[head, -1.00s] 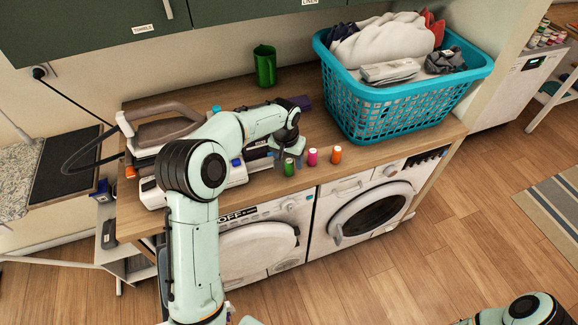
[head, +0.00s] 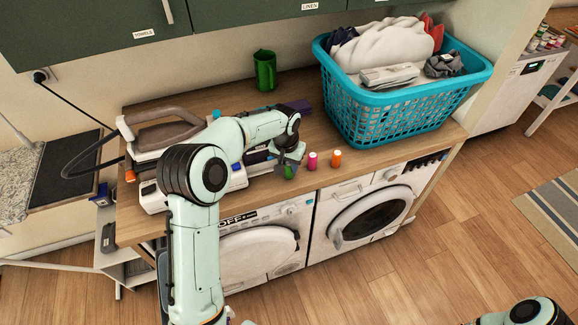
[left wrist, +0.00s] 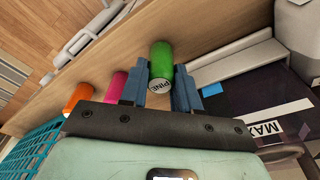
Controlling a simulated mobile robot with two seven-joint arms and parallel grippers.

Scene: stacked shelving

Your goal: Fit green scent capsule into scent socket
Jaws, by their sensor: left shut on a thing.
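The green scent capsule (head: 289,172) is near the front edge of the wooden counter. In the left wrist view the green capsule (left wrist: 161,62) has a top marked "PINE" and sits between the blue fingers. My left gripper (head: 290,166) is shut on it, and its fingers (left wrist: 160,88) flank the capsule. Its lower end is hard to make out, so I cannot tell if it touches the counter. A pink capsule (head: 312,160) and an orange capsule (head: 336,159) stand to its right. I cannot pick out the scent socket for certain.
A white device (head: 238,178) with a blue button stands left of the gripper, partly behind my left arm. An iron (head: 165,132) is farther left. A green cup (head: 265,70) stands at the back. A turquoise laundry basket (head: 400,105) fills the right side of the counter (head: 220,92).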

